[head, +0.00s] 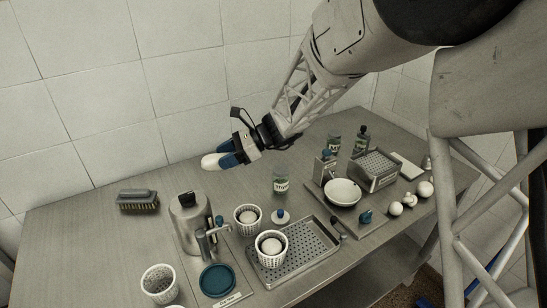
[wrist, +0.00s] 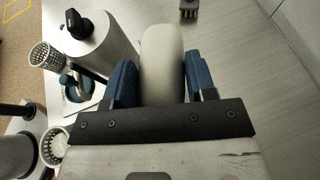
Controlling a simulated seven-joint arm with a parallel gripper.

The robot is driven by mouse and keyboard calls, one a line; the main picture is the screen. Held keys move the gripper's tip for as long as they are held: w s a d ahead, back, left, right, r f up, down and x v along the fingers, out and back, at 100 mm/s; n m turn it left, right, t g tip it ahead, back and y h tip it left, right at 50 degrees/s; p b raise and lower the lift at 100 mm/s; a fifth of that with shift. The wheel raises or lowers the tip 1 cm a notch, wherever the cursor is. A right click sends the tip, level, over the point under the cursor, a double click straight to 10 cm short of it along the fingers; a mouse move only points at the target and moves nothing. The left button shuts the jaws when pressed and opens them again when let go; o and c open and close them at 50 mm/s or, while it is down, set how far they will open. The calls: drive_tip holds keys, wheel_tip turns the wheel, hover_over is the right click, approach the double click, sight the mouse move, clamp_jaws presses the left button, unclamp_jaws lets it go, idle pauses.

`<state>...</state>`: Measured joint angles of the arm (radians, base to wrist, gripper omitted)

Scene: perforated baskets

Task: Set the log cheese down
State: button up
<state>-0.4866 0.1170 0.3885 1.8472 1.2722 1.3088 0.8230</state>
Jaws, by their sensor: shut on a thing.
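The log cheese (wrist: 162,65) is a pale, smooth, rounded cylinder in the wrist view. My gripper (wrist: 162,85) is shut on it, with one blue finger pressed on each side. In the head view the white end of the cheese (head: 211,161) sticks out beyond the fingers of my gripper (head: 226,156). The cheese is held in the air above the back of the metal table (head: 95,225), and there is clear space below it. Its rear part is hidden by the gripper.
A metal canister (head: 187,222) stands front-left of the gripper. A brush (head: 138,201) lies at the left. The table between brush and canister is bare.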

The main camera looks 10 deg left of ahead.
drive_tip(key=w+d+m+t+y, duration=0.1)
drive_tip(key=w+d+m+t, duration=0.2)
drive_tip(key=w, duration=1.1)
drive_tip(key=w+d+m+t+y, duration=0.15)
drive_tip(key=w+d, duration=0.35)
drive_tip(key=w, duration=1)
drive_tip(key=shift+t+h, duration=0.25)
drive_tip(key=shift+h, duration=0.2)
wheel_tip(320, 180, down, 5)
drive_tip(key=shift+f, duration=0.1)
drive_tip(key=shift+f, duration=0.1)
drive_tip(key=shift+f, duration=3.05)
drive_tip(key=shift+f, duration=1.85)
drive_tip(key=shift+f, duration=0.15)
